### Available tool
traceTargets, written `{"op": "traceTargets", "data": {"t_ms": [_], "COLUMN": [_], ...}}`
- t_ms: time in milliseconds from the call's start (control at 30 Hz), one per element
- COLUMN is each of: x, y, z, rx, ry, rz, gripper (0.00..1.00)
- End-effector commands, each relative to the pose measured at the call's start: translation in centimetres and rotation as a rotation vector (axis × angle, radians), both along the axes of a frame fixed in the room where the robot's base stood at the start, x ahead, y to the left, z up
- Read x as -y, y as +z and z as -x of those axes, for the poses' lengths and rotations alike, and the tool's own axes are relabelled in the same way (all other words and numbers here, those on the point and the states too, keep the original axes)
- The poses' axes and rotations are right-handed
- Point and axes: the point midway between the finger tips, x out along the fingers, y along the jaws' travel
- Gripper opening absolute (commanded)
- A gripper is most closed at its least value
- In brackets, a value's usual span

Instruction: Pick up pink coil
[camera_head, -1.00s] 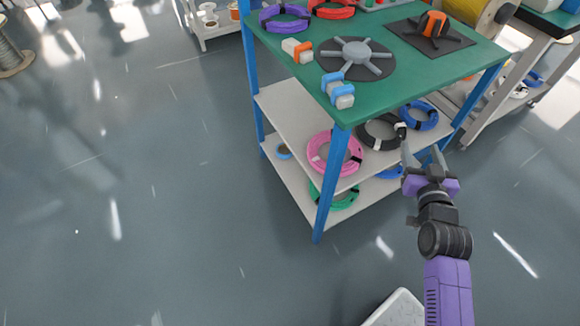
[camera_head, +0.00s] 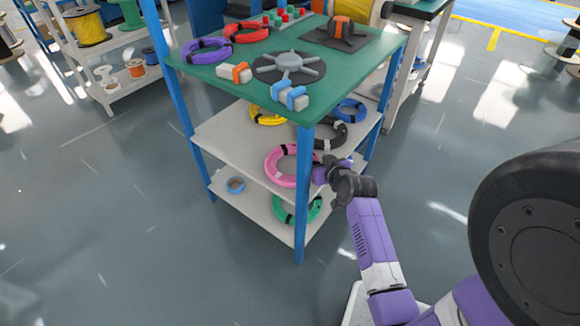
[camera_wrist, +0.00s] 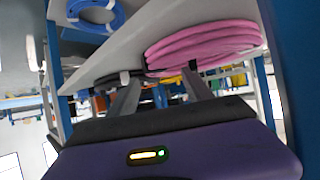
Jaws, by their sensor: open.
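The pink coil (camera_head: 284,165) lies on the middle shelf (camera_head: 235,138) of the green-topped table, behind the near blue leg. In the wrist view the pink coil (camera_wrist: 203,43) fills the upper right, just beyond my fingers. My gripper (camera_head: 322,172) is at the right side of the pink coil, close to the leg; its fingertips are hard to make out there. In the wrist view my gripper (camera_wrist: 160,74) is open, with a gap between its two fingers and no coil held. I cannot tell whether a finger touches the coil.
The near blue leg (camera_head: 303,190) stands close to my gripper. A black coil (camera_head: 333,135), a blue coil (camera_head: 350,110) and a yellow coil (camera_head: 266,115) share the shelf. A green coil (camera_head: 296,212) lies on the lower shelf.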

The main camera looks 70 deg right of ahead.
Motion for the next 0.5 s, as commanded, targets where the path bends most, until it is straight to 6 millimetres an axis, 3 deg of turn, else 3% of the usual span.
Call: {"op": "traceTargets", "data": {"t_ms": [300,500], "x": [3.1,4.0], "y": [-2.0,-2.6], "z": [-2.1,-3.0], "rx": [0.002,0.0], "ry": [-0.001,-0.001], "rz": [0.003,0.001], "gripper": [0.59,0.59]}}
